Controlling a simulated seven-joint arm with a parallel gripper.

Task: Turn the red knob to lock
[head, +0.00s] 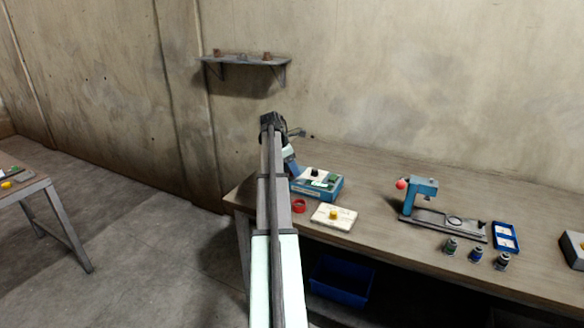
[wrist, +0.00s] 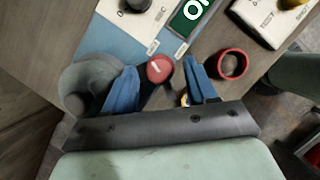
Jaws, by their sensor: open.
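The red knob (wrist: 159,68) has a white mark on its face and is at the edge of the blue box (wrist: 122,42) in the wrist view. My gripper (wrist: 162,75) is open, with one blue finger on each side of the knob; I cannot tell whether either touches it. The box carries a white panel with a black knob (wrist: 138,4) and a green display (wrist: 192,14) with white letters, partly cut off. In the head view the blue box (head: 329,191) is at the bench's left end, and my arm hides the red knob.
A red ring (wrist: 232,64) lies right of my fingers, also in the head view (head: 299,205). Nearby is a white box with a yellow knob (head: 334,215). A blue press with a red ball (head: 401,184) stands farther right. Bench (head: 372,207) is clear between them.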

